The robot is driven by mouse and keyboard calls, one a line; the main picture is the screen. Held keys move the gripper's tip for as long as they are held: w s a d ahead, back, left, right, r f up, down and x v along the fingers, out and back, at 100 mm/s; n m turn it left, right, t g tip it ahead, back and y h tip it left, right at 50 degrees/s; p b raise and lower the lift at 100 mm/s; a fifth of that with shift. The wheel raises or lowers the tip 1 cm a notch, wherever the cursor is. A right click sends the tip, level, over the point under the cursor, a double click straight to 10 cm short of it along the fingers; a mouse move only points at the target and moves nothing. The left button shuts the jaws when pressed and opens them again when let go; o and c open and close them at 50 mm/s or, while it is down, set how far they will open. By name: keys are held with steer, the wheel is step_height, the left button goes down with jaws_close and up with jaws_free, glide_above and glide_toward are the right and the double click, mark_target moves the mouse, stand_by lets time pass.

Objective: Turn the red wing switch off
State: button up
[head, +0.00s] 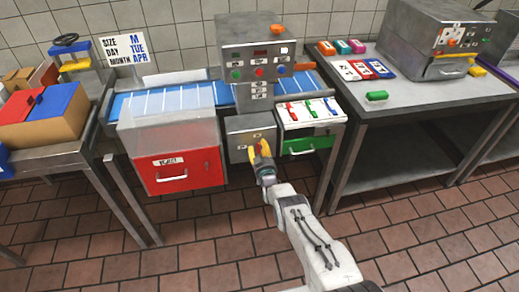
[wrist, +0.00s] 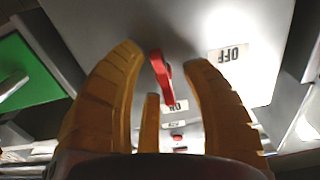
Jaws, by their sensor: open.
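The red wing switch (wrist: 163,76) shows in the wrist view on a grey panel (wrist: 130,20). It lies between the tips of my yellow gripper fingers (wrist: 162,58), which are open around it; I cannot tell whether any finger touches it. The wing slants, with its lower end by the ON label (wrist: 175,106). The OFF label (wrist: 231,54) is to the right and appears upside down. In the head view my gripper (head: 262,152) is at the grey box (head: 238,125) below the machine's control column, and it hides the switch there.
A red drawer (head: 180,172) is left of the grey box. A tray with coloured levers (head: 312,110) and a green drawer (head: 305,142) are to its right. A steel table (head: 430,92) stands farther right. The tiled floor in front is clear.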

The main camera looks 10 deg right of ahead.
steer(key=shift+o, duration=0.2)
jaws_close()
